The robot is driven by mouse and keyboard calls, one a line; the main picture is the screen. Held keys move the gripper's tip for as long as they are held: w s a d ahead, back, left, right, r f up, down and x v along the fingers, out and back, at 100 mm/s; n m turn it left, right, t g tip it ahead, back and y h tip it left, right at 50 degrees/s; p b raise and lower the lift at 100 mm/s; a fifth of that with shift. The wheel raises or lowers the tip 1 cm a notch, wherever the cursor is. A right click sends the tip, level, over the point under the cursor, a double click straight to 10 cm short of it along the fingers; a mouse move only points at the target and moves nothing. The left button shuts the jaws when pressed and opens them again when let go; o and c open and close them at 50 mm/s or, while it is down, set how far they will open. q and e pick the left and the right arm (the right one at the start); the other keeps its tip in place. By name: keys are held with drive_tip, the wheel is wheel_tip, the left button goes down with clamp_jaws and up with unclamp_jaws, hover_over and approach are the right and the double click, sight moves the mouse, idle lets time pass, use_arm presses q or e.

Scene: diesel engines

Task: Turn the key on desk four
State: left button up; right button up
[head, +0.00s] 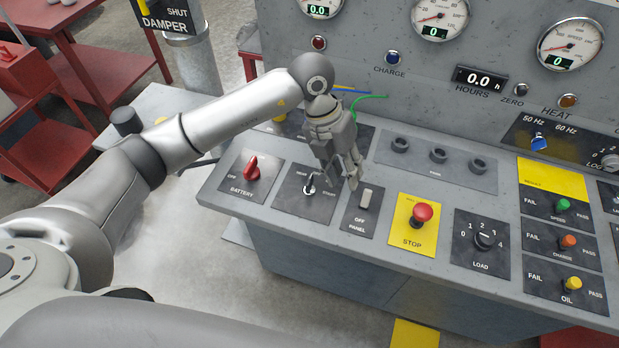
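The desk (290,205) is a grey control console with a sloping top. A small key switch (310,187) sits on a black plate marked START, between the BATTERY knob and the PANEL switch. My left gripper (345,183) hangs over the desk just right of the key switch, fingers pointing down. Its fingers look slightly apart with nothing visible between them; whether they touch the panel I cannot tell. A blue-headed key or knob (540,142) sits under the 50 Hz / 60 Hz marking at the right. My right gripper is not in view.
Near the gripper are the red BATTERY knob (252,170), the PANEL rocker (366,198) and the red STOP button (422,213). The LOAD dial (484,240) lies farther right. Gauges (440,15) line the upright panel behind. Red tables stand at the upper left.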

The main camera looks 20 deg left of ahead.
sight(309, 179)
use_arm(q)
drive_tip(key=w+a+n+y, duration=0.1)
drive_tip(key=w+a+y, duration=0.25)
drive_tip(key=a, duration=0.45)
drive_tip(key=f+p, duration=0.1)
drive_tip(key=f, duration=0.2)
drive_tip(key=f+p, duration=0.1)
drive_tip(key=f, duration=0.1)
drive_tip(key=s+f+p, duration=0.1)
drive_tip(key=f, duration=0.2)
drive_tip(key=shift+f, duration=0.3)
drive_tip(key=shift+f+p, duration=0.3)
drive_tip(key=shift+f, duration=0.35)
clamp_jaws()
